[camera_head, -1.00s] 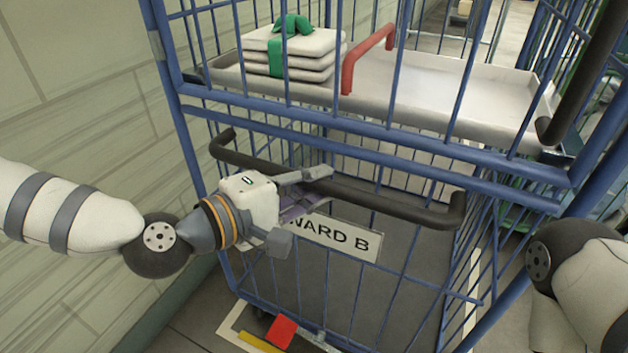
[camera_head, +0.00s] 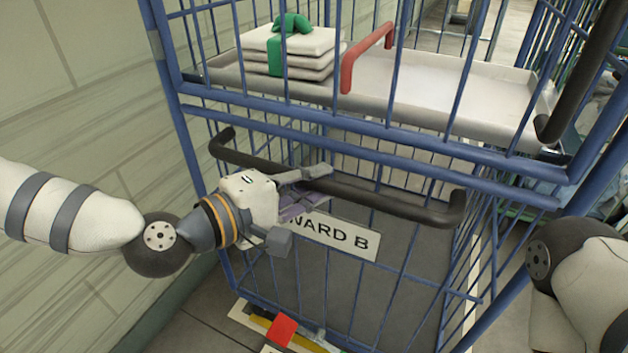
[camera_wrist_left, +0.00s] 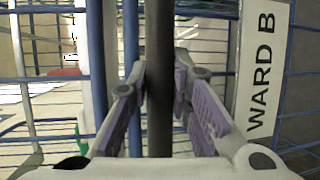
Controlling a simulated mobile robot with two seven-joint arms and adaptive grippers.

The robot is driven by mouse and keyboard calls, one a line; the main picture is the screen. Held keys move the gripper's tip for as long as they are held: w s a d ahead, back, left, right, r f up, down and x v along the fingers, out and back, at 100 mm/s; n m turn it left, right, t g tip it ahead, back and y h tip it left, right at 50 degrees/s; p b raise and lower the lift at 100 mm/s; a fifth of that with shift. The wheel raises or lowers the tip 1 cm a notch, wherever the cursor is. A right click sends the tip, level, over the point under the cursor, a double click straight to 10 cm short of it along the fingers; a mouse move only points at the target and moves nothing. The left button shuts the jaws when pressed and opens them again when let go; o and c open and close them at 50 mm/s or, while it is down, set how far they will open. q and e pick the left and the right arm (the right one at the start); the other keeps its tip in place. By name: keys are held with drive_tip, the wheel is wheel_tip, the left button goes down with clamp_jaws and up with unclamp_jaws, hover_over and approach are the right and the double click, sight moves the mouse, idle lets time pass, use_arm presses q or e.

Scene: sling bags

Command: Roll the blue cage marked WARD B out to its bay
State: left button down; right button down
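The blue cage (camera_head: 375,140) of wire and tube stands in front of me. Its white sign (camera_head: 335,238) reads WARD B; in the head view my left gripper hides the sign's left end. The sign also shows in the left wrist view (camera_wrist_left: 265,70). A black handle bar (camera_head: 400,207) runs across the cage front. My left gripper (camera_head: 303,208) has its fingers on both sides of this bar, near its left part, and looks shut on it. In the left wrist view the bar (camera_wrist_left: 159,90) passes between the purple pads. My right gripper is out of view; only part of that arm shows.
Folded white linen (camera_head: 290,52) with a green band lies on the cage's upper tray (camera_head: 440,92), near a red bar (camera_head: 366,58). A pale wall (camera_head: 70,110) runs close along the left. A red tab (camera_head: 282,330) and yellow-white floor marking (camera_head: 315,345) show low down.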

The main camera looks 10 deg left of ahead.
use_arm(q)
drive_tip(key=c, duration=1.5)
unclamp_jaws()
drive_tip(key=shift+s+f, duration=0.25)
drive_tip(key=shift+o, duration=0.3)
drive_tip(key=shift+r, duration=0.15)
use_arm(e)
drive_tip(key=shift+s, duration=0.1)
use_arm(q)
drive_tip(key=v, duration=0.7)
drive_tip(key=shift+s+a, duration=0.15)
drive_tip(key=shift+a, duration=0.05)
drive_tip(key=shift+r, duration=0.1)
drive_tip(key=s+f+m+g+y+p, duration=0.35)
drive_tip(key=s+f+g, duration=0.65)
drive_tip(key=s+f, duration=1)
drive_tip(key=s+a+f+m+g+y, duration=0.2)
drive_tip(key=s+a+f+m+y, duration=0.1)
drive_tip(key=s+a, duration=0.3)
drive_tip(key=s+a+f+m+g+y+p, duration=0.1)
drive_tip(key=s+a+f+m+g+y, duration=0.1)
drive_tip(key=s+a, duration=0.5)
drive_tip(key=s+m+y, duration=0.1)
drive_tip(key=s+y, duration=0.1)
drive_tip(key=shift+s+f, duration=0.4)
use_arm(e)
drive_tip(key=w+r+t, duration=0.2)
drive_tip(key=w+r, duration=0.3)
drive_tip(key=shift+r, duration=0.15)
